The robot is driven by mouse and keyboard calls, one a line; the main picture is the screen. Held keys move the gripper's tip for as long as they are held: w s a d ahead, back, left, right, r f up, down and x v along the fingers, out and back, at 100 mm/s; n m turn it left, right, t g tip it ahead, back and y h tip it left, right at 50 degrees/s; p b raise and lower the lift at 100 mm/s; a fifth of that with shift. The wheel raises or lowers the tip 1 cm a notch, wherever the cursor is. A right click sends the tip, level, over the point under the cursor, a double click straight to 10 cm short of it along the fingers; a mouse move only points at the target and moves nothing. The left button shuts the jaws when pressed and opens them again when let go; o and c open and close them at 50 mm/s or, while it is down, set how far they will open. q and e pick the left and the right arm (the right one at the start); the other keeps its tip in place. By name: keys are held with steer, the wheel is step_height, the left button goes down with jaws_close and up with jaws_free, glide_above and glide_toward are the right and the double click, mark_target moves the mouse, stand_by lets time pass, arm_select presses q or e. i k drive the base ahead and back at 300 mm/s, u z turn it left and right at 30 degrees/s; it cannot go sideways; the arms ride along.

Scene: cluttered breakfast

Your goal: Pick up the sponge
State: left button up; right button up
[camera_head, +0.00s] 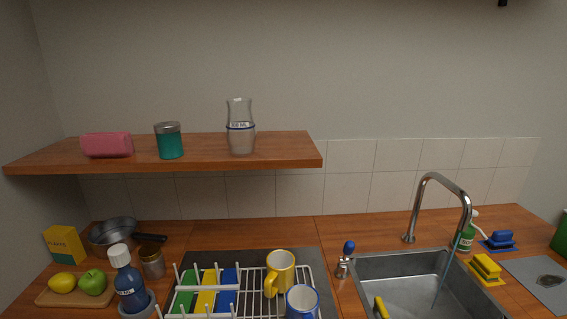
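A yellow block that looks like a sponge (486,264) sits on a yellow holder (488,281) on the counter, right of the sink. A similar blue block (501,236) sits on a blue holder (498,248) a little farther back. They are small, so I cannot tell for sure which is a sponge. Neither of my grippers is in view.
A curved metal faucet (467,200) rises behind the sink (400,262), near a green bottle (467,241). A dish rack (312,276) with mugs and plates stands left. A wooden shelf (210,152) hangs above. Bare counter (365,232) lies behind the sink.

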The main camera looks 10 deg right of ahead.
mark_target(484, 265)
steer(key=z, duration=0.35)
steer(key=k, duration=0.15)
steer(key=z, duration=1.25)
